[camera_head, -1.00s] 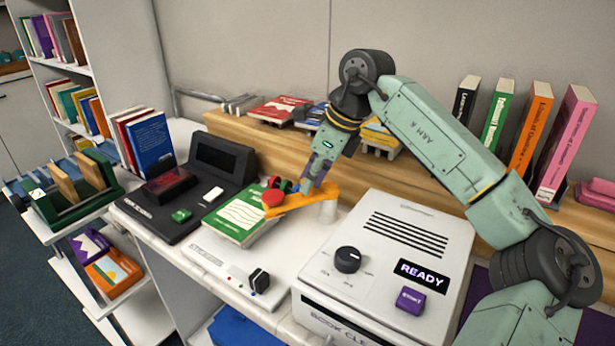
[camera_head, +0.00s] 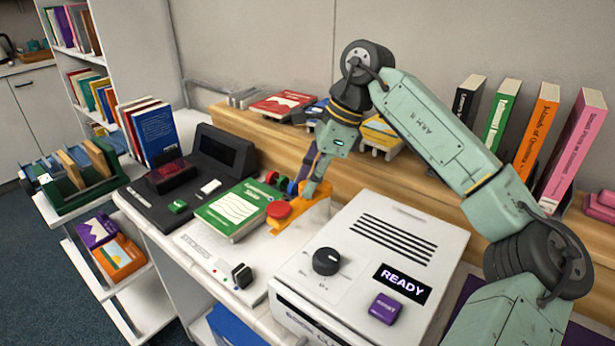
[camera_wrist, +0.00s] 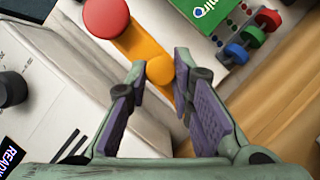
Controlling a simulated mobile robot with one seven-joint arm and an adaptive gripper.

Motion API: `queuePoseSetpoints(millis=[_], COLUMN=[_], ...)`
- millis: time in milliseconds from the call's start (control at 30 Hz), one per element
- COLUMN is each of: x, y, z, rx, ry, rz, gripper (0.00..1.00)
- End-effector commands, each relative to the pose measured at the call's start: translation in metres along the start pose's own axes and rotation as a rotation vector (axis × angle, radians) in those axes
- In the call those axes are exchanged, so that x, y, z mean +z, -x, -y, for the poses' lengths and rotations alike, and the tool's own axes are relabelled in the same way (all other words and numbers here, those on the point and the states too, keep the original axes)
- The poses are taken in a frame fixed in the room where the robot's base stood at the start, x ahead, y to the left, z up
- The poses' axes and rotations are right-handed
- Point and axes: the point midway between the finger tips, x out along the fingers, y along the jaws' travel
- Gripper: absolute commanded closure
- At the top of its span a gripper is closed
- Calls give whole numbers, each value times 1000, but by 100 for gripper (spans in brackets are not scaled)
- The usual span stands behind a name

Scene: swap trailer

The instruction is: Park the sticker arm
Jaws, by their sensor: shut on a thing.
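The sticker arm (camera_head: 308,210) is an orange bar with a round red cap (camera_head: 278,209) at its free end. In the wrist view, the orange bar (camera_wrist: 137,42) runs up-left to the red cap (camera_wrist: 105,17). My gripper (camera_head: 310,190) is at the bar; in the wrist view, its purple-padded fingers (camera_wrist: 160,82) are closed about a rounded orange part (camera_wrist: 160,70). A green book (camera_head: 238,208) lies on the white sticker station (camera_head: 200,250); the red cap is beside its right edge.
A white book cleaner (camera_head: 370,250) with a READY display stands right of the sticker arm. A dark scanner (camera_head: 150,205) is at left. Coloured rollers (camera_wrist: 250,35) stand close to the arm. Books line the wooden ledge (camera_head: 250,140) behind.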

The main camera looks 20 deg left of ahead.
Motion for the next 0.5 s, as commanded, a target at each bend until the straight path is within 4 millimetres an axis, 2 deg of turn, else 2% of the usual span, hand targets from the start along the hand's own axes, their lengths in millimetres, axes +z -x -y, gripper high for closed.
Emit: queuePoseSetpoints(millis=[500], x=[-3], y=[2], z=[-1], rx=[24], ry=[60], rz=[-1], gripper=[100])
